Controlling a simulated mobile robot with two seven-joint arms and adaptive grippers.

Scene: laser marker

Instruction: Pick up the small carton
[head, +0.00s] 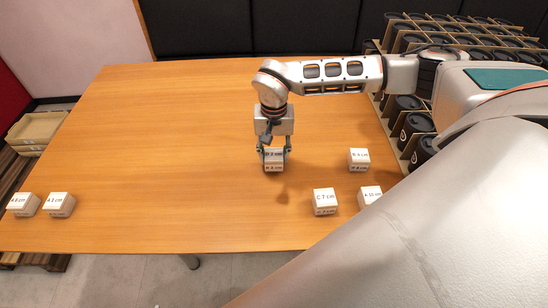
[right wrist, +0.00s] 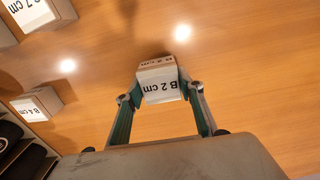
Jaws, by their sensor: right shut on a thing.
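The small white carton (head: 273,166) is near the middle of the table in the head view, with black print on its faces. My right gripper (head: 273,150) reaches down over it and is shut on it, one finger on each side. In the right wrist view the carton (right wrist: 161,86) reads "B 2 cm" and sits between the two fingertips of the gripper (right wrist: 162,88). I cannot tell whether its underside touches the table. My left gripper is not in view.
A rack of black-lidded containers (head: 415,124) stands at the right. The table's left-middle is clear.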

